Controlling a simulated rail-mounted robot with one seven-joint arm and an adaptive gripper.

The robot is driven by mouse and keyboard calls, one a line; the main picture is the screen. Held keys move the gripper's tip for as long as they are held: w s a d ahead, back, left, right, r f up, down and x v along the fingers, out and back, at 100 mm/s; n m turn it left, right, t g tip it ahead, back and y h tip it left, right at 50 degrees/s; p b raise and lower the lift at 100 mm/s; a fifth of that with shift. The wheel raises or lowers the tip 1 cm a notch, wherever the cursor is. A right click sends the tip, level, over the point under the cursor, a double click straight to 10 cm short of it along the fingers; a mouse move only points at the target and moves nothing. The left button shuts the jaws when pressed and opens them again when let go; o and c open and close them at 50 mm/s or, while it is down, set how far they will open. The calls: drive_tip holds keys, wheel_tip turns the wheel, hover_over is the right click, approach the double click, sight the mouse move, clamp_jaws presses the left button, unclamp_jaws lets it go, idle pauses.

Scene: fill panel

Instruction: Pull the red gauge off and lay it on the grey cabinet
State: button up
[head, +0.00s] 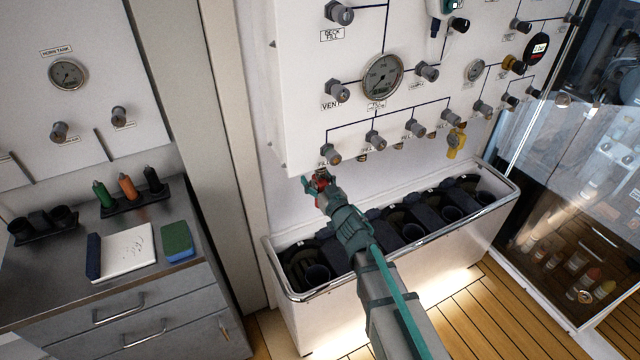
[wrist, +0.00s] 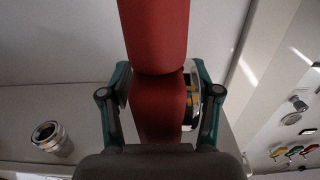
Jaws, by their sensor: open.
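The red gauge (wrist: 158,105) fills the middle of the wrist view, a thick red body with part of a bright round rim at its right. In the head view only a small red patch of it (head: 322,176) shows below the lower left corner of the white panel, mostly covered by my gripper (head: 316,184). My gripper (wrist: 160,78) is open, with one green finger on each side of the red body. I cannot tell whether the fingers touch it. The grey cabinet (head: 50,285) stands at the left, with drawers and a flat top.
On the cabinet top are a rack of bottles (head: 134,201), a black cup holder (head: 42,226), a white pad (head: 123,252) and a green-blue sponge (head: 177,240). Bare top shows at the front left. A white trough (head: 345,310) with black containers stands under the panel (head: 305,100).

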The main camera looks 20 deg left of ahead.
clamp_jaws()
idle(0.3)
drive_tip(key=shift+f, duration=0.1)
drive_tip(key=shift+f+b, duration=1.75)
drive_tip(key=shift+f, duration=0.65)
